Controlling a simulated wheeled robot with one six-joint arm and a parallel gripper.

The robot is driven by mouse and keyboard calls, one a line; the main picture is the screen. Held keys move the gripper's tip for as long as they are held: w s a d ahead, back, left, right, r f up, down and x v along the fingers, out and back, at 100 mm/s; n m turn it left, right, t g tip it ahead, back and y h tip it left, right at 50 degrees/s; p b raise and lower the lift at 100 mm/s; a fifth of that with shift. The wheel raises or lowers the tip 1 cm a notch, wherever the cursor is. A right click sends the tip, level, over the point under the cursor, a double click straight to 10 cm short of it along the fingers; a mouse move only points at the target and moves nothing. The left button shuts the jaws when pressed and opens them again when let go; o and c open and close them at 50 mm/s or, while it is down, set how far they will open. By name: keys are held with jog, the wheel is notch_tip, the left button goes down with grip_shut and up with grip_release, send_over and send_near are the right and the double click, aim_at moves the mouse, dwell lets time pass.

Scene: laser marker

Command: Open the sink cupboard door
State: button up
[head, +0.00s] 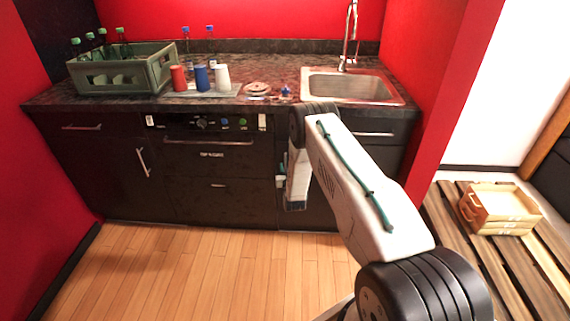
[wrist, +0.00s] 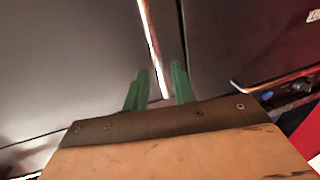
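The sink cupboard door (head: 322,212) is a dark panel under the sink (head: 352,87), largely hidden behind my arm in the head view. In the wrist view the door (wrist: 70,60) fills the left side, with a bright metal bar handle (wrist: 152,42) standing near its edge seam. My gripper (wrist: 159,88) has two green fingers set apart, one on each side of the handle's near end. The bar lies between them, closer to the right finger, and I see a gap on its left. In the head view my gripper's fingers are too small to make out. The door looks shut.
The dark counter (head: 130,103) holds a green bottle crate (head: 122,75), red, blue and white cups and a tap (head: 349,35). A drawer front (head: 375,134) sits above the door. The wooden floor (head: 190,270) is clear. A wooden box (head: 500,208) rests on a pallet at right.

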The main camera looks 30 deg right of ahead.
aim_at(285, 163)
jog(key=shift+x, duration=1.75)
jog(key=shift+c, duration=0.3)
grip_shut()
jog(key=shift+a, duration=0.15)
